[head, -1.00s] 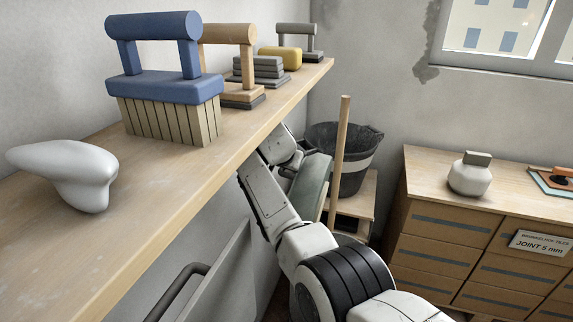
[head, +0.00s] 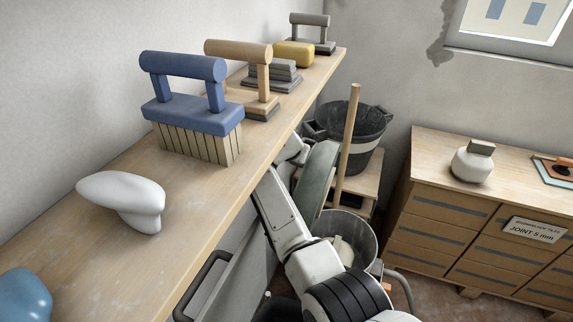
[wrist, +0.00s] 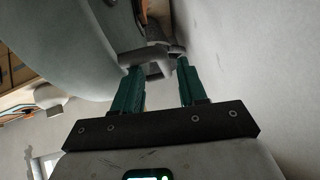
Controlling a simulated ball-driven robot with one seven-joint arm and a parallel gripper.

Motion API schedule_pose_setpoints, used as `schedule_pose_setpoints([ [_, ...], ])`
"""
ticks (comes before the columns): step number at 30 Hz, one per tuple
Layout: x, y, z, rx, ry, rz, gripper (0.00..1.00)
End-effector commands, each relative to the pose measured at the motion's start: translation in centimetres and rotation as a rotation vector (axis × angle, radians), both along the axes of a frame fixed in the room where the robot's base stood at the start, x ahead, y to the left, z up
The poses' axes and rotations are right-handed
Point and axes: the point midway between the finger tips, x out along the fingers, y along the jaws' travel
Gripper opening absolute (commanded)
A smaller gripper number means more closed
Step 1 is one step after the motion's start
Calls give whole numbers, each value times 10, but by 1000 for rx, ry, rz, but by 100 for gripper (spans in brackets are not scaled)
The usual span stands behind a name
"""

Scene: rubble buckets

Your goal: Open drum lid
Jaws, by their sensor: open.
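A grey-green slab (head: 316,178), which looks like the drum lid seen nearly edge-on, stands steeply tilted beside my forearm in the head view. In the wrist view a large pale grey-green rounded surface (wrist: 60,50), likely the same lid or its drum, fills the upper left. A grey handle-like bar (wrist: 150,54) crosses at my fingertips. My gripper (wrist: 158,70) is open, its two green fingers apart near the bar; I cannot tell whether they touch it. In the head view my gripper is hidden behind the shelf edge and my arm.
A wooden shelf (head: 60,262) with a blue brush (head: 192,118), a white lump (head: 125,195) and several trowels runs along the left wall. A black bucket (head: 352,145), a wooden pole (head: 347,145) and a rubble bucket (head: 362,235) stand beyond my arm. A drawer cabinet (head: 440,200) is at right.

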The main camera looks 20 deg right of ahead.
Motion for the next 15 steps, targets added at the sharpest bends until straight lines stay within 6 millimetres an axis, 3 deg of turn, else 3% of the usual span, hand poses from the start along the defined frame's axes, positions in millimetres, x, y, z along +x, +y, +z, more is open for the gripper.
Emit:
schedule_pose_setpoints([
  [15, -73, 36, 2, 2, 6, 0, 42],
])
